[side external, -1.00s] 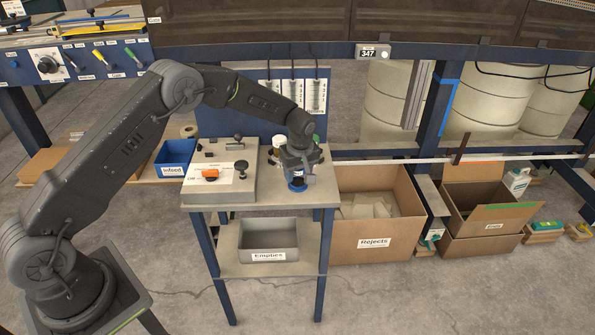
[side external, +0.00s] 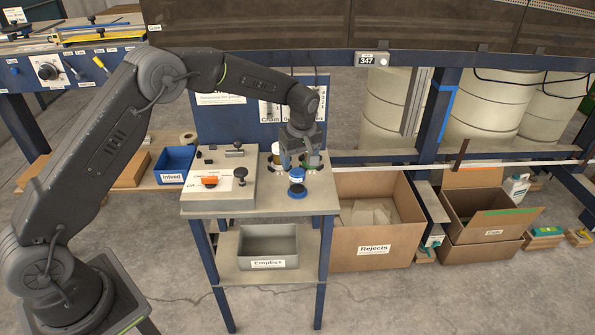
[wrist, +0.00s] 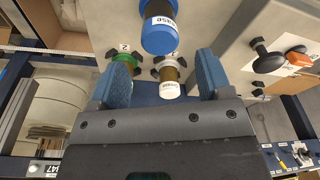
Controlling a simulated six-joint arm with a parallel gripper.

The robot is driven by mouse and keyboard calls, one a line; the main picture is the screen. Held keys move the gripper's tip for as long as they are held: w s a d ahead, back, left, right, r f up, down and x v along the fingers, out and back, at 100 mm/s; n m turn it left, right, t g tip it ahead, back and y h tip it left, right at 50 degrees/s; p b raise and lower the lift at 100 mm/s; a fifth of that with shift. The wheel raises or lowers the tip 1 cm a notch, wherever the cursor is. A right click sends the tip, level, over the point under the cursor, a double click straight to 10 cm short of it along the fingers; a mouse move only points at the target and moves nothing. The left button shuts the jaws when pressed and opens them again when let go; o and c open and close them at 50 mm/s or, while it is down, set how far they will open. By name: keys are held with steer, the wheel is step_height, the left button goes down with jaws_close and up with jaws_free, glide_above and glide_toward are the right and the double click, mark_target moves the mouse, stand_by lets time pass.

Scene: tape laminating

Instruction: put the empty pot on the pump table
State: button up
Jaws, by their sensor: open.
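A small pot with blue ends and a dark label band (side external: 297,184) stands upright on the grey-topped table (side external: 257,203), near its front right part. It shows in the wrist view at the top (wrist: 160,33), beyond my fingertips. My gripper (side external: 299,163) is open and empty, just behind and above this pot, apart from it. In the wrist view the two blue finger pads (wrist: 164,62) are wide apart. A white-capped amber pot (wrist: 168,82) shows between them, farther off in a dark clamp. I cannot tell which pot is empty.
A green-collared amber pot (wrist: 102,58) sits in another clamp at the table's back. A flat fixture with an orange knob (side external: 211,180) fills the table's left. A grey Empties bin (side external: 268,262) is on the shelf below. The Rejects box (side external: 373,249) stands right.

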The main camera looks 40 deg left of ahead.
steer(key=shift+s+d+r, duration=0.1)
steer(key=shift+d+r, duration=0.05)
steer(key=shift+r, duration=0.9)
steer(key=shift+s+d+r, duration=0.1)
steer(key=shift+d+r, duration=0.05)
steer(key=shift+r, duration=0.9)
steer(key=s+d+r+m+t, duration=0.1)
steer(key=s+r+m+t, duration=0.4)
steer(key=s+r, duration=1.15)
steer(key=s+d+f+m+h, duration=0.1)
steer(key=s+m, duration=0.7)
steer(key=s, duration=1)
steer(key=shift+s+d+f+m+h, duration=0.3)
steer(key=shift+s+f, duration=0.1)
steer(key=shift+f, duration=0.05)
